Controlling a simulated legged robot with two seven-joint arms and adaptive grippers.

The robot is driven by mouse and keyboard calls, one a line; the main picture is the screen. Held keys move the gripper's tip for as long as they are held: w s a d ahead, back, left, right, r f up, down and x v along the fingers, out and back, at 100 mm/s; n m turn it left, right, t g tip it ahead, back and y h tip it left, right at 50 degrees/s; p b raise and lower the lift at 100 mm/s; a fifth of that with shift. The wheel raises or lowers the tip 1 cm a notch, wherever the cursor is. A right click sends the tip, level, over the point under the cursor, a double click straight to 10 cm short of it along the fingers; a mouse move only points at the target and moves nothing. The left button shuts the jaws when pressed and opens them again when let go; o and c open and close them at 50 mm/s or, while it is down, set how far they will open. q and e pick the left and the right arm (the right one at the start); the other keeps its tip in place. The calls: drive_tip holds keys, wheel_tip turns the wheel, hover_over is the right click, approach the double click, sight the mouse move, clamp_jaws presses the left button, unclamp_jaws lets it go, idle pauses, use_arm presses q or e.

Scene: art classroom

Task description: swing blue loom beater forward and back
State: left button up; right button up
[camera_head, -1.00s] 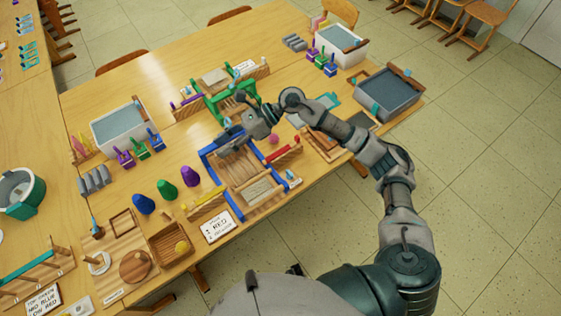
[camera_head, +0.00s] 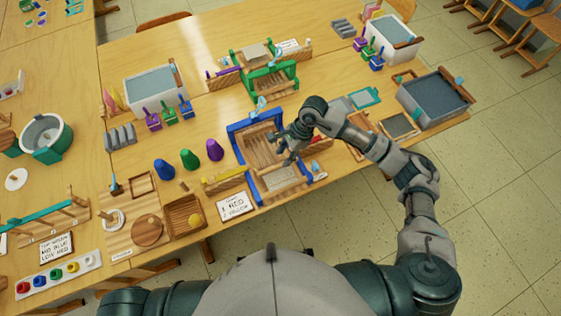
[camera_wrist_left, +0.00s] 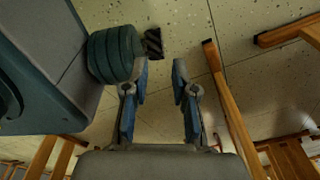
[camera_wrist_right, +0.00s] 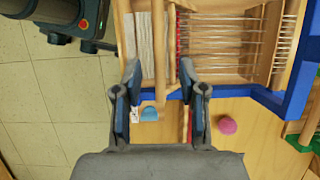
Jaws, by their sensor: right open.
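The blue loom (camera_head: 238,140) stands on the table, with a blue frame and strung threads over wood. In the right wrist view its blue frame (camera_wrist_right: 285,103), pale woven cloth (camera_wrist_right: 146,45) and threads show. A wooden crossbar, apparently the beater (camera_wrist_right: 172,45), lies between cloth and threads. My right gripper (camera_head: 284,155) is over the loom's right side, open. In its wrist view the open fingers (camera_wrist_right: 160,82) straddle a wooden piece by the bar's end; contact cannot be told. My left gripper (camera_wrist_left: 157,75) is open and empty above the floor; it is out of the head view.
A green loom (camera_head: 272,85) stands behind the blue one. Purple, green and blue cones (camera_head: 189,159) and a sign card (camera_head: 234,206) are to its left. A grey tub (camera_head: 435,100) is at right. A pink ball (camera_wrist_right: 227,124) lies beside the loom.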

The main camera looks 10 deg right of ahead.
sight(278, 166)
drive_tip(key=x, duration=0.4)
drive_tip(key=shift+s+a, duration=0.1)
drive_tip(key=shift+a, duration=0.25)
drive_tip(key=shift+d+f, duration=0.1)
drive_tip(key=shift+f, duration=0.4)
drive_tip(key=shift+d, duration=0.3)
drive_tip(key=shift+a, duration=0.1)
clamp_jaws()
drive_tip(key=shift+a, duration=0.15)
